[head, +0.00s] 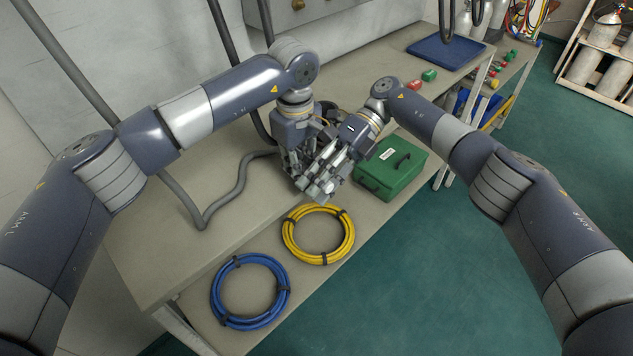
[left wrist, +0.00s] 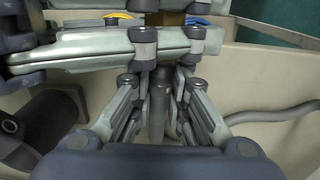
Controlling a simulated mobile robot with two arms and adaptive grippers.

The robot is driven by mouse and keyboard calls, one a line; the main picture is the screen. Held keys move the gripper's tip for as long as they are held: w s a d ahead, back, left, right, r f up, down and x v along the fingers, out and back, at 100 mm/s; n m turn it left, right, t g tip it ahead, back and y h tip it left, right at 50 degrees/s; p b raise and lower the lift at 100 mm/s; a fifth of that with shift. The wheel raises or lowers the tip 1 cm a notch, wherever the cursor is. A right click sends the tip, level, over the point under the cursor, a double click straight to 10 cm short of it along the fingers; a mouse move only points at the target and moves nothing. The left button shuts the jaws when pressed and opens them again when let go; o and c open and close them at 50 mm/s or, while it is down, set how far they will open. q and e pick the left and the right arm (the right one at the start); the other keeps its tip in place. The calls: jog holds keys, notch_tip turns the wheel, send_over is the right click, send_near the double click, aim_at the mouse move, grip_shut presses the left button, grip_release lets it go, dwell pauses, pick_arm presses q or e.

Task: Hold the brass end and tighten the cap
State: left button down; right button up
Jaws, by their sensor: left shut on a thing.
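My left gripper (head: 296,168) points down over the bench and is shut on the brass end, which the fingers hide in the head view. In the left wrist view, the left fingers (left wrist: 160,80) close in around a grey, rod-like part (left wrist: 158,118). My right gripper (head: 322,186) comes in from the right and crosses just in front of the left fingers; its fingers (left wrist: 95,45) lie across the upper part of the left wrist view. Whether it is open or shut does not show. The cap cannot be made out; the grippers cover that spot.
A grey hose (head: 238,185) runs along the bench (head: 150,250) to the left gripper. A green case (head: 390,168) stands right of the grippers. A yellow hose coil (head: 288,238) and a blue hose coil (head: 216,300) lie in front. A blue mat (head: 445,52) lies farther back.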

pick_arm(q)
jog(key=shift+w+d, duration=0.1)
jog(key=shift+w, duration=0.1)
pick_arm(e)
jog(key=f, duration=0.1)
jog(key=d+f, duration=0.1)
jog(key=shift+f+m+t+h, duration=0.3)
jog(key=shift+m, duration=0.1)
pick_arm(q)
jog(key=shift+w, duration=0.1)
jog(key=shift+w+f, duration=0.3)
jog(key=shift+w, duration=0.25)
pick_arm(e)
jog(key=shift+w+d+f+t+h, duration=0.1)
jog(key=shift+w+f+t+h, duration=0.1)
jog(key=shift+w+t+h, duration=0.75)
pick_arm(q)
jog(key=shift+s+r, duration=0.1)
pick_arm(e)
jog(key=shift+s, duration=0.35)
